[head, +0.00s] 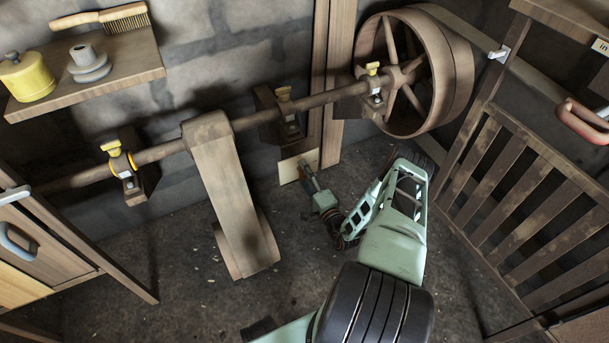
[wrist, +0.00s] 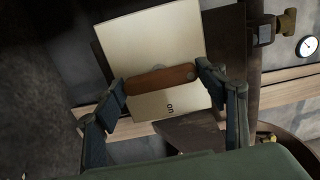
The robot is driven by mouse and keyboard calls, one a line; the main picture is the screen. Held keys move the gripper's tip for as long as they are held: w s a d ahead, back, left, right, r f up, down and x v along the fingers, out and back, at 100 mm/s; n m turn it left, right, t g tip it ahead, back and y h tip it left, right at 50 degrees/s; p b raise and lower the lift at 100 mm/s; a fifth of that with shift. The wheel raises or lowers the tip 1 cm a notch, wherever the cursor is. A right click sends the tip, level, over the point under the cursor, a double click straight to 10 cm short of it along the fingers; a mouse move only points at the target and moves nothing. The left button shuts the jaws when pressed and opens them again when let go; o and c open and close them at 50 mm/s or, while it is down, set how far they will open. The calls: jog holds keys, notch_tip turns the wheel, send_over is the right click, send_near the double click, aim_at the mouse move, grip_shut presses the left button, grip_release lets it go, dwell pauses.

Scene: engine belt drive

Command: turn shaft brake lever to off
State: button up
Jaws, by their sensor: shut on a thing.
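The shaft brake lever (wrist: 158,80) is a reddish-brown bar lying across a cream plate (wrist: 150,38) in the wrist view. The word "on" (wrist: 169,107) shows on the plate below the lever; no "off" mark is readable. My gripper (wrist: 163,78) is shut on the lever, with a fingertip at each end of it. In the head view the plate (head: 286,170) is low on the wall, right of the belt. My gripper (head: 308,178) reaches it there and hides most of the lever.
A slatted wooden gate (head: 520,175) stands at the right. A shelf (head: 130,65) is at upper left. Floor is open left of my arm.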

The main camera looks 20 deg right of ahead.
jog(key=o, duration=1.2)
jog(key=shift+c, duration=0.2)
